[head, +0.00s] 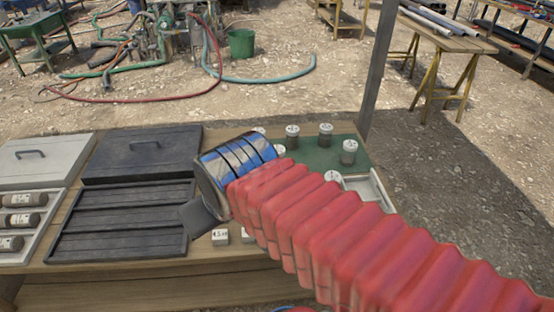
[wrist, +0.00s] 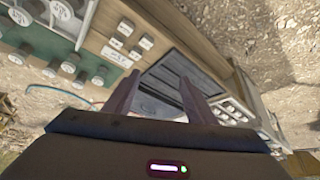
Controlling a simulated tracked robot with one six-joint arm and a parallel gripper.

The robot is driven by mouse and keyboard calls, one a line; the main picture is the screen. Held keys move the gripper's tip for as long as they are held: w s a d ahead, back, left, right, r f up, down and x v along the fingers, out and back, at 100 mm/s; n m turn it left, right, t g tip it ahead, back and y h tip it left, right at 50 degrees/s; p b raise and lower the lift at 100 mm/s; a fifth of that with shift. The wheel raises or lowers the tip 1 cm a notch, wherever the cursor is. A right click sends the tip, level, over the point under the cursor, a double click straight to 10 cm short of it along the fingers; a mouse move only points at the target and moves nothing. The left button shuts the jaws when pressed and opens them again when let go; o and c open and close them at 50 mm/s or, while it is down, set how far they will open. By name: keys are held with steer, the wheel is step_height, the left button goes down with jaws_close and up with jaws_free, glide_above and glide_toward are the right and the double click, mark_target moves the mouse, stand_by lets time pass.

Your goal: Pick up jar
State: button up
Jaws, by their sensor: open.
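Several small jars with pale, numbered lids stand upright on a green mat (head: 314,160) on the wooden table. Among them are a back jar (head: 292,137), one to its right (head: 325,134) and a front right jar (head: 349,152). My arm hides part of the mat and some jars. Jars (wrist: 68,68) also show at the upper left in the wrist view. My gripper (head: 205,216) hangs over the front of the dark compartmented tray, left of the jars. In the wrist view its two fingers (wrist: 157,98) are apart with nothing held between them.
The dark tray (head: 120,222) is empty. A black lid (head: 142,152) and a grey lid (head: 42,160) lie behind. A rack of dark cylinders (head: 20,220) is at left. Small labelled blocks (head: 220,237) sit near the front edge. A post (head: 378,75) rises behind the table.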

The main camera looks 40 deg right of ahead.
steer(key=o, duration=0.4)
steer(key=w+d+f+m+t+h, duration=0.1)
steer(key=w+d+f+h, duration=0.1)
steer(key=w+d, duration=0.8)
steer(key=shift+w+d+m+t, duration=0.3)
steer(key=shift+w+m, duration=0.1)
steer(key=shift+w, duration=0.7)
steer(key=w+d+f+t+h, duration=0.1)
steer(key=w+d+f, duration=0.3)
steer(key=w+d, duration=0.5)
steer(key=m+t+h, duration=0.2)
steer(key=m+t, duration=0.1)
glide_toward(279, 151)
steer(key=w+f, duration=0.1)
steer(key=f, duration=0.1)
steer(key=shift+w+d+r, duration=0.15)
steer(key=shift+d+r, duration=0.1)
steer(key=shift+d, duration=0.2)
steer(key=shift+w, duration=0.1)
steer(key=shift+x, duration=4.05)
steer(key=shift+w+a, duration=0.1)
steer(key=shift+w, duration=0.05)
